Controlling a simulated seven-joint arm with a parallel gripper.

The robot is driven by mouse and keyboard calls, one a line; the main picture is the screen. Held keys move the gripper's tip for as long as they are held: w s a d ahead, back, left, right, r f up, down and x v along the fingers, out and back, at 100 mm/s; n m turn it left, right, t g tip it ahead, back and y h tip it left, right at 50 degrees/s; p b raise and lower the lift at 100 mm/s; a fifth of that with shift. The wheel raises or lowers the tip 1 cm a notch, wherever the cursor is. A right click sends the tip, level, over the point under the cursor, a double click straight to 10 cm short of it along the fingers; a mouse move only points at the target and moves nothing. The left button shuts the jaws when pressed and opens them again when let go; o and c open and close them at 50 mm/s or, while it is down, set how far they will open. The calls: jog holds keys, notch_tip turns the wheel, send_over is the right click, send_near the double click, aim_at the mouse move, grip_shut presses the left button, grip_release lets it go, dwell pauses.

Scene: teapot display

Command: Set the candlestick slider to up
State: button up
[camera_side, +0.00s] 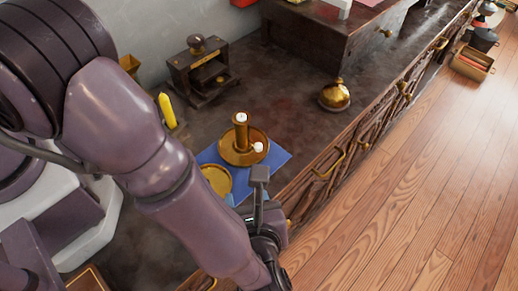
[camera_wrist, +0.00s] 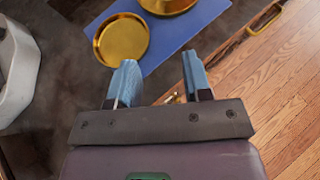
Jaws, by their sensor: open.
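The brass candlestick (camera_side: 241,138) stands upright on the blue mat (camera_side: 277,158) in the side view. It has a round dish base, a short column with a white top, and a small white knob (camera_side: 258,147) low at its right, which seems to be the slider. In the wrist view only part of its base (camera_wrist: 167,4) shows at the top edge. My gripper (camera_wrist: 158,82) is open and empty, with its blue fingers apart. It is on the near side of the candlestick, not touching it. In the side view my wrist hides most of the fingers.
A gold plate (camera_side: 217,179) lies on the mat beside the candlestick; it also shows in the wrist view (camera_wrist: 121,40). A yellow candle (camera_side: 167,111) stands to the left. A brass dome (camera_side: 334,95) and a dark wooden stand (camera_side: 199,72) are farther back. The counter's handled front edge (camera_side: 330,165) runs along the right.

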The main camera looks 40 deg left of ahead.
aim_at(259, 149)
jog(key=shift+m+t, duration=0.7)
jog(key=shift+t, duration=0.2)
jog(key=w+a+f, duration=0.1)
jog(key=w+a, duration=0.1)
jog(key=w, duration=0.1)
jog(key=w+a+f, duration=0.1)
jog(key=w+a, duration=0.2)
jog(key=w, duration=0.1)
jog(key=w+a+f, duration=0.1)
jog(key=w+a, duration=0.1)
jog(key=w, duration=0.1)
jog(key=shift+w+a, duration=0.2)
jog(key=shift+w, duration=0.05)
